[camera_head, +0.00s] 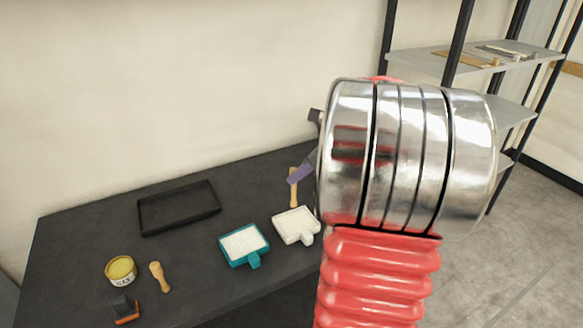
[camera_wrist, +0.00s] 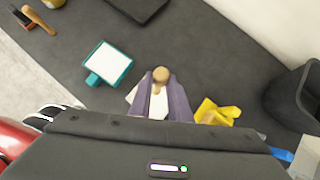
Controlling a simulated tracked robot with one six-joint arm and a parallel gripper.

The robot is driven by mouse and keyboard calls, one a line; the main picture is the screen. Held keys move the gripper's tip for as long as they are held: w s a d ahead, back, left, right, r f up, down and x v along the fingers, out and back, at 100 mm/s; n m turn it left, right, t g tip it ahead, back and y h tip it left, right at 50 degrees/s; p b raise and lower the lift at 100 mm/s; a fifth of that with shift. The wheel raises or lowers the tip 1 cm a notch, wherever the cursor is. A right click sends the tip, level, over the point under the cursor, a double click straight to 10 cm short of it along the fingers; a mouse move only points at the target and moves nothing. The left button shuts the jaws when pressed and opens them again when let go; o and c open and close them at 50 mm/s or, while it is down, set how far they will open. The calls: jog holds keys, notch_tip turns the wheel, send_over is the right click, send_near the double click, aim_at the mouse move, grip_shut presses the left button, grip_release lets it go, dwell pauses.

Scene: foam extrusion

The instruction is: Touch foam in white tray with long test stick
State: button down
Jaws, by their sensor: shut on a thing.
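My gripper (camera_head: 302,176), with purple fingers, is shut on the long wooden test stick (camera_head: 293,190). In the wrist view my gripper (camera_wrist: 166,88) has the stick (camera_wrist: 160,77) between its fingers, rounded end showing. The white tray (camera_head: 305,239) sits on the dark table, its handle toward the front. Its pale content is hard to tell from the tray. In the head view the stick is above and behind the tray, seemingly apart from it. In the wrist view the white tray (camera_wrist: 132,96) is mostly hidden behind the left finger.
A teal tray (camera_head: 256,260) of white foam stands left of the white tray. A black tray (camera_head: 146,231), wax tin (camera_head: 121,278), shorter wooden stick (camera_head: 160,277) and orange-black tool (camera_head: 125,310) lie farther left. The wrist view shows a yellow object (camera_wrist: 216,113) and black container (camera_wrist: 285,100) at right.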

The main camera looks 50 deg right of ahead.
jog(key=shift+d+f, duration=0.1)
dwell(0.4)
jog(key=shift+s+f, duration=0.1)
jog(key=shift+f, duration=2.8)
dwell(1.4)
dwell(0.7)
jog(key=shift+r, duration=3)
